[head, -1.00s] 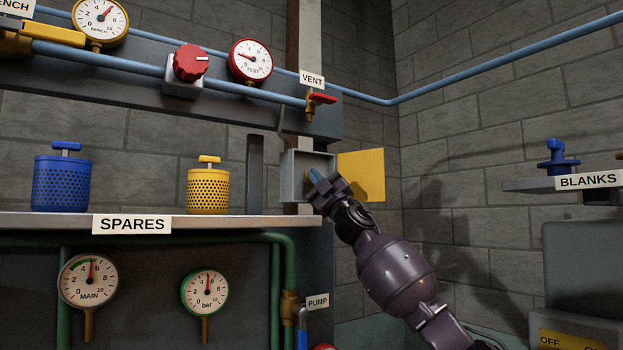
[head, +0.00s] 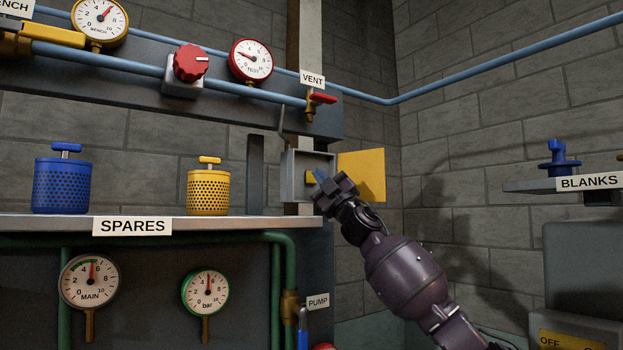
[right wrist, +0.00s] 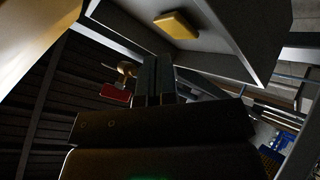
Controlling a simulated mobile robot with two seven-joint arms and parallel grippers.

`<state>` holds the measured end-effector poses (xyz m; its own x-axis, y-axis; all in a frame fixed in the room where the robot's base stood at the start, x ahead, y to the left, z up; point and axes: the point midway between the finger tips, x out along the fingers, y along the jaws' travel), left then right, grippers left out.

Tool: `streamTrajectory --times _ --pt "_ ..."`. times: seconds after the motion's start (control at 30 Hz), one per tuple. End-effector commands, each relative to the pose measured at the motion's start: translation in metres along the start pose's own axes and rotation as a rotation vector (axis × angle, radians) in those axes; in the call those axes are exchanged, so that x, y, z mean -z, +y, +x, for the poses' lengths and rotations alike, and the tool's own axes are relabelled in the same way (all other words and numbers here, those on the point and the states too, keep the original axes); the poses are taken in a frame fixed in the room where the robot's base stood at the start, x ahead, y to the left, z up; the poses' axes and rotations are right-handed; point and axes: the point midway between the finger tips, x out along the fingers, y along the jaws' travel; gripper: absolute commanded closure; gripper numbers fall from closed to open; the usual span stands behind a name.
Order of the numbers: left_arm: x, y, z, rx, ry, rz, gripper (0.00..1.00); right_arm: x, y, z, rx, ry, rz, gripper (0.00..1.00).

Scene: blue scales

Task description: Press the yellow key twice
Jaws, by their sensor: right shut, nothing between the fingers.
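The yellow key (head: 310,178) is a small block inside an open grey wall box (head: 291,177). My left gripper is not in view.
The box's yellow door (head: 365,174) stands open to the right. A red-handled vent valve (head: 321,98) hangs above. The spares shelf (head: 60,223) at left holds a blue canister (head: 62,186) and a yellow canister (head: 208,190).

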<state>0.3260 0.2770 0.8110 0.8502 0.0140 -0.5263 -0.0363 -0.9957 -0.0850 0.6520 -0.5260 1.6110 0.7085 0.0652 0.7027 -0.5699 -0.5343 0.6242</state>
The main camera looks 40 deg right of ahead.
Motion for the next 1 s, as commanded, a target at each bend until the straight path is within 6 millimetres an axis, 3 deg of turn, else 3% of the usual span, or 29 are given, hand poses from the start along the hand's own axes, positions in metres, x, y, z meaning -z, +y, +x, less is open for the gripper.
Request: streamTrajectory --times 0.5,1.0 --pt "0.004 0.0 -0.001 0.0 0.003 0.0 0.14 0.021 0.02 -0.029 0.001 0.0 -0.002 1.0" --pt "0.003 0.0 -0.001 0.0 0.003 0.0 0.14 0.023 0.023 -0.031 0.001 0.0 0.0 1.0"
